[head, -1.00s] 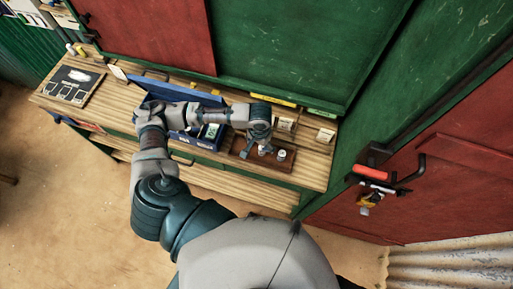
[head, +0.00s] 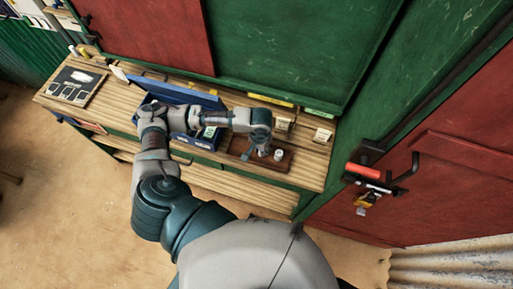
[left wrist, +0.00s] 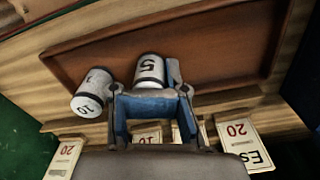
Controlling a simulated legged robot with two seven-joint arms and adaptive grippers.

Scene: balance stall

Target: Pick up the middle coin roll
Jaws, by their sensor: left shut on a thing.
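A brown wooden tray (head: 240,150) lies on the counter, and its inside also fills the upper part of the left wrist view (left wrist: 215,45). My left gripper (head: 263,153) is over the tray, pointing down. In the left wrist view my left gripper (left wrist: 146,90) is shut on a white coin roll marked 5 (left wrist: 150,68), which sits between its fingers. Whether this roll is clear of the tray, I cannot tell. A second white roll marked 10 (left wrist: 88,103) stands beside the left finger, and one free roll (head: 279,155) shows right of the gripper in the head view. My right gripper is not in view.
A blue open box (head: 178,121) stands left of the tray, partly behind my arm. Small cards (head: 323,135) stand along the back of the counter (head: 312,165). A dark board (head: 76,84) lies at the far left. A red door (head: 420,185) is at the right.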

